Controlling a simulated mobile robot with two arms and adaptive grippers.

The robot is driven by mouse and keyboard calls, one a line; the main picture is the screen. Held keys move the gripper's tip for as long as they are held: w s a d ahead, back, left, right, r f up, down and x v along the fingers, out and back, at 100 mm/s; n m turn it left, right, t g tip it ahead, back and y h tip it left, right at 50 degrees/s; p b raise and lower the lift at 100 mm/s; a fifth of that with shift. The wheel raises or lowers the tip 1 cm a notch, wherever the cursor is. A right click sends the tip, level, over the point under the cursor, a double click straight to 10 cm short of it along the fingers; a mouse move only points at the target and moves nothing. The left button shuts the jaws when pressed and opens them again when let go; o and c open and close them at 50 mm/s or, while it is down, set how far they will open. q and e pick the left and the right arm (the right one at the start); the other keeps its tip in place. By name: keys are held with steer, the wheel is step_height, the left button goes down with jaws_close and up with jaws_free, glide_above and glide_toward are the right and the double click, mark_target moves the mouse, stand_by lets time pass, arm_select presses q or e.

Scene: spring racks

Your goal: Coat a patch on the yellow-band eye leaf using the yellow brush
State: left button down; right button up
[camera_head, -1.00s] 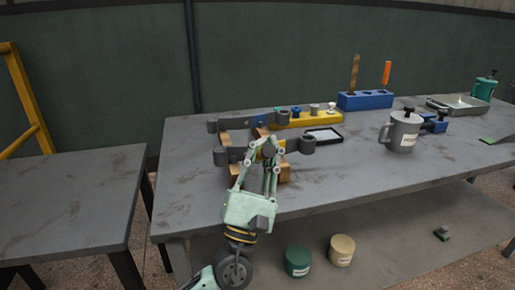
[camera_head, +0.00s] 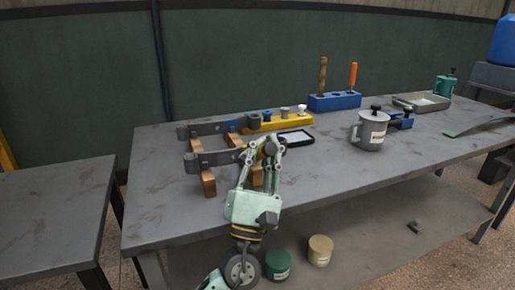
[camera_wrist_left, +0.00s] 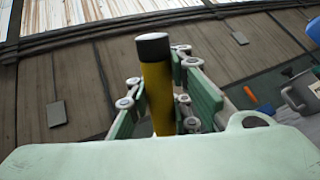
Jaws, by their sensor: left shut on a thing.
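My left gripper (camera_head: 268,148) is shut on the yellow brush (camera_wrist_left: 157,95), whose yellow handle stands between the green finger pads in the left wrist view. In the head view the gripper is over the right part of the front grey leaf (camera_head: 217,158), which lies on wooden blocks. A bit of yellow shows beside the fingers; I cannot tell if it is band or brush. The leaf's right end is hidden behind the gripper. A second leaf (camera_head: 207,129) with a blue mark lies behind. My right gripper is not in view.
Cans (camera_head: 320,251) sit on the lower shelf. The front right tabletop is clear.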

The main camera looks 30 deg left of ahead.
arm_select(q)
steer(key=s+a+b, duration=0.1)
steer(key=s+a, duration=0.4)
steer(key=shift+s, duration=0.4)
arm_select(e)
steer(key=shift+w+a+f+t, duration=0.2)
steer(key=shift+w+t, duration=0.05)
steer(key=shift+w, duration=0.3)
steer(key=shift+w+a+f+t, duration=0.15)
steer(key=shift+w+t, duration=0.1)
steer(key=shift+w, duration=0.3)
arm_select(q)
steer(key=shift+d, duration=0.1)
steer(key=shift+s+d, duration=1.95)
steer(key=shift+d, duration=0.3)
